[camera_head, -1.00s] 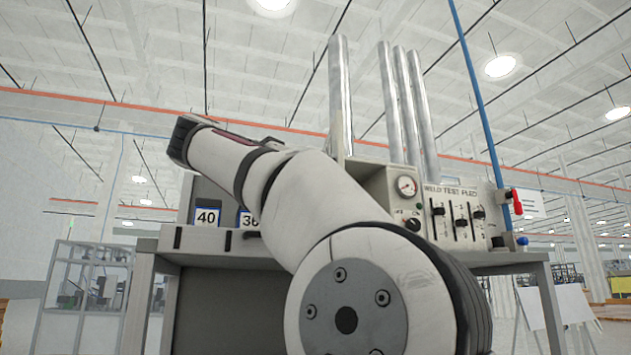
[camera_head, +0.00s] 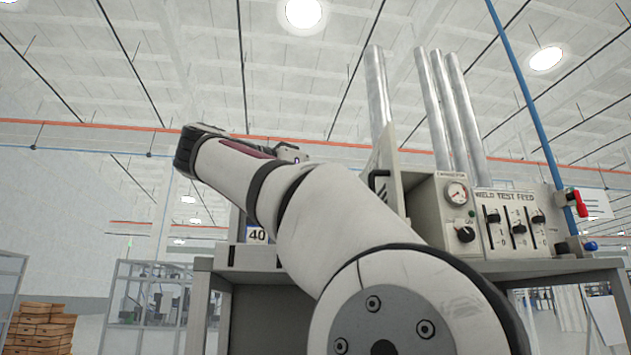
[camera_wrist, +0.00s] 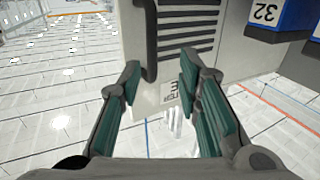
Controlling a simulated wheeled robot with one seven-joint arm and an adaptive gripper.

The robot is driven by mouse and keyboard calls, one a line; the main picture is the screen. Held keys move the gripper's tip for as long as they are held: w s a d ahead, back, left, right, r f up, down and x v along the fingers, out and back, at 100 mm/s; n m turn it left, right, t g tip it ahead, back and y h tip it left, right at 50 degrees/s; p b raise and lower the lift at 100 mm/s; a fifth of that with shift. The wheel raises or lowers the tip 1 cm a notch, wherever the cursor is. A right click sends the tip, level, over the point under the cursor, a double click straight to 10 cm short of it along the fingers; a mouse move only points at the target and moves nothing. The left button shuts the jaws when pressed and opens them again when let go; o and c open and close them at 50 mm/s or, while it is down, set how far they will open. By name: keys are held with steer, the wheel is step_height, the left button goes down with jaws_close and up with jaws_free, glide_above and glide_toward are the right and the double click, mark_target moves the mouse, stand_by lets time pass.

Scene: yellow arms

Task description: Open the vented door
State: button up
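The vented door (camera_wrist: 186,28) is a pale panel with dark slats in the wrist view. A dark bar handle (camera_wrist: 150,42) runs along its left side there. My gripper (camera_wrist: 160,66) is open, with green-padded fingers spread on both sides of the panel's lower part in the picture. Nothing is seen gripped, and I cannot tell whether a finger touches the handle. My arm hides part of the bench in the head view.
The bench (camera_head: 550,267) carries the gauge box (camera_head: 455,215) with sliders and knobs. Metal pipes (camera_head: 440,110) rise behind it. Blue bins (camera_wrist: 285,20) show close by at the wrist view's upper right. Stacked boxes (camera_head: 42,330) stand far left.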

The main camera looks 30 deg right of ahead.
steer(key=shift+s+a, duration=0.25)
steer(key=shift+a, duration=1.1)
steer(key=shift+s+a, duration=0.2)
steer(key=shift+a, duration=1.15)
steer(key=shift+w, duration=0.1)
steer(key=s+d+f+n+t+y, duration=0.2)
steer(key=f+n+y, duration=0.2)
steer(key=f+n, duration=0.55)
steer(key=s+d+f+n+t+y, duration=0.15)
steer(key=f+n+y, duration=0.35)
steer(key=f, duration=0.9)
steer(key=s+a+f+y, duration=0.2)
steer(key=s+f, duration=0.3)
steer(key=f, duration=0.4)
steer(key=s+a+f+n+y, duration=0.1)
steer(key=s+f+y, duration=0.3)
steer(key=f, duration=0.5)
steer(key=s+a+f+y, duration=0.2)
steer(key=s+f, duration=0.4)
steer(key=f, duration=0.3)
steer(key=shift+a+n+g+y, duration=0.35)
steer(key=shift+a+y, duration=0.05)
steer(key=shift+a, duration=0.4)
steer(key=shift+s+f, duration=0.1)
